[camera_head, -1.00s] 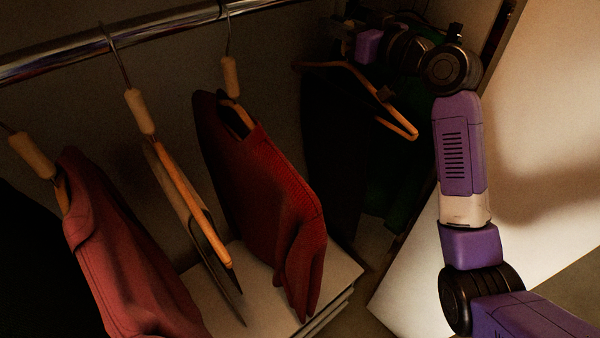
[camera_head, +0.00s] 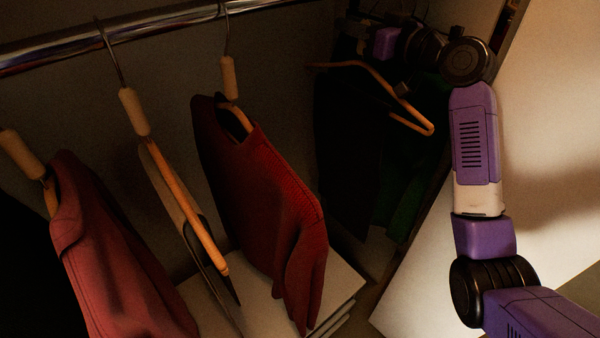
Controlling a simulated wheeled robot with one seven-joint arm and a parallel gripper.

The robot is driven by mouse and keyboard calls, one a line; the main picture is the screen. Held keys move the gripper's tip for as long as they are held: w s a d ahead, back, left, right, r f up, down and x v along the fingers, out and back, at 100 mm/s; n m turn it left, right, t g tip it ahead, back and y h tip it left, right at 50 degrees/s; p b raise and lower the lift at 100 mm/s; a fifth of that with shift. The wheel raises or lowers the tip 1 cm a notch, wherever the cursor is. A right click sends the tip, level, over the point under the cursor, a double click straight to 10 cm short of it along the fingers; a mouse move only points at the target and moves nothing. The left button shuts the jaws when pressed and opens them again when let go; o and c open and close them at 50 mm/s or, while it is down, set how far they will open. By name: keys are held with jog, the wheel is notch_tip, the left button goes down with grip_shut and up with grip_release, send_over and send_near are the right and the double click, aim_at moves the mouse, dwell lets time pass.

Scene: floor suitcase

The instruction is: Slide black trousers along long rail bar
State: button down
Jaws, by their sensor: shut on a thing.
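The chrome rail bar (camera_head: 150,27) runs across the top of the wardrobe. Black trousers (camera_head: 342,140) hang at the right, under a wooden hanger (camera_head: 405,112), in deep shadow. My gripper (camera_head: 358,38) is at the top right, dark and partly hidden by my own wrist. It seems to be shut on the hanger of the black trousers, near its top; the exact contact is too dark to see. The hanger's hook and its place on the rail are hidden.
A dark red sweater (camera_head: 262,190), a bare-looking wooden hanger with a narrow garment (camera_head: 180,205) and a pinkish-red top (camera_head: 110,250) hang to the left. A dark green garment (camera_head: 410,195) is beside the trousers. White shelves (camera_head: 340,285) lie below, and a pale door panel (camera_head: 540,190) stands right.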

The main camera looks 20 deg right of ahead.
jog(key=c, duration=1.3)
grip_release()
jog(key=shift+o, duration=0.2)
jog(key=shift+f, duration=0.1)
